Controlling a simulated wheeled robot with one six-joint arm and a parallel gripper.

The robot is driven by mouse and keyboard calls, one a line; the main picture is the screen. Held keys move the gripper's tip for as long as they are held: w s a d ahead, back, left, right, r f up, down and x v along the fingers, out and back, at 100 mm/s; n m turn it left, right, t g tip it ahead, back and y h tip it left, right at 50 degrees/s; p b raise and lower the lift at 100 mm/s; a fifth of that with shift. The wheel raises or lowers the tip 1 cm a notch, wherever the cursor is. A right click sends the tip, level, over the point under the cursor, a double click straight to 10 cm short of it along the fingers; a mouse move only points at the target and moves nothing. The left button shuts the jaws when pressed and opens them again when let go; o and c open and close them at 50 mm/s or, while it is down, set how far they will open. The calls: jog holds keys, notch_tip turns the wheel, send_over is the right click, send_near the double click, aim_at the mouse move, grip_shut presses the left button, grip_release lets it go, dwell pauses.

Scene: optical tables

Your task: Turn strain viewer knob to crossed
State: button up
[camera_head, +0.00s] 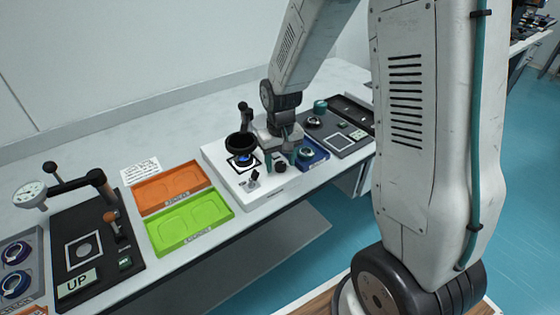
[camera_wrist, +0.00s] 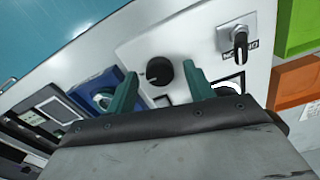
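The strain viewer (camera_head: 222,166) is a white unit in the middle of the bench, with a black round eyepiece and a blue-lit stage. Its black round knob (camera_wrist: 159,71) shows in the wrist view on the white top, with a small pale mark toward its lower left. The knob also shows in the head view (camera_head: 281,167), just below my gripper. My gripper (camera_wrist: 162,75) is open, its two teal fingers apart on either side of the knob in the picture. I cannot tell whether they touch it or how high they are. The knob's position labels are not readable.
A lever switch (camera_wrist: 239,43) sits beside the knob. A blue fixture (camera_head: 311,152) and a dark panel (camera_head: 338,138) stand right of the viewer. Orange (camera_head: 168,188) and green (camera_head: 189,224) trays lie left, then a black press base (camera_head: 112,271).

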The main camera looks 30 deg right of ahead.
aim_at(280, 164)
notch_tip(280, 164, up, 8)
jog(key=shift+f, duration=0.1)
dwell(0.5)
dwell(0.4)
jog(key=s+a+r, duration=0.1)
jog(key=s+r, duration=0.3)
jog(key=s, duration=0.4)
jog(key=s+a+r+t, duration=0.1)
jog(key=s+r, duration=0.4)
jog(key=s, duration=0.3)
jog(key=s+a+r+n, duration=0.1)
jog(key=s+r, duration=0.4)
jog(key=s, duration=0.3)
jog(key=shift+s+a, duration=0.15)
jog(key=shift+s, duration=0.1)
dwell(0.4)
